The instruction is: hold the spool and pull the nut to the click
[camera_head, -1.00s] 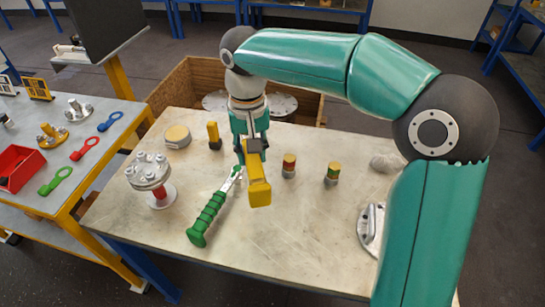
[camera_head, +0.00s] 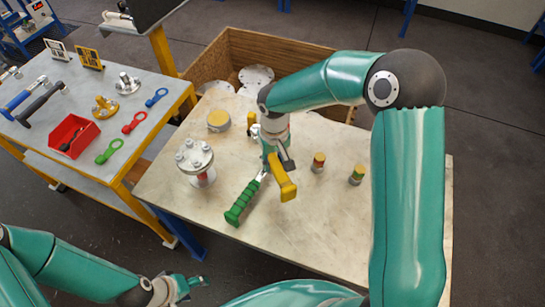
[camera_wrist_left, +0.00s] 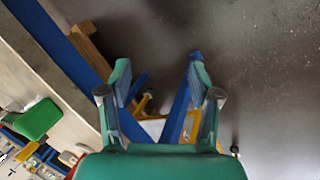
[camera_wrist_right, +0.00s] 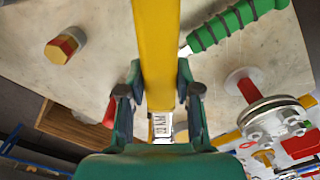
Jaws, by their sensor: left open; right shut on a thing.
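The spool (camera_head: 195,160) stands upright on the pale table, with a bolted grey flange on a red stem. It also shows in the right wrist view (camera_wrist_right: 268,115), at the right. Which nut is meant I cannot tell. My right gripper (camera_head: 275,155) is right of the spool, apart from it, and shut on a yellow tool (camera_head: 284,180). In the right wrist view, the yellow tool (camera_wrist_right: 155,45) runs between the fingers and bears a printed label. My left gripper (camera_head: 187,288) is open and empty, low in the head view, away from the spool.
A green-handled wrench (camera_head: 242,203) lies below my right gripper. A wooden crate (camera_head: 215,60) is behind. The side table (camera_head: 75,160) holds a red bin (camera_head: 72,136) and coloured ring tools.

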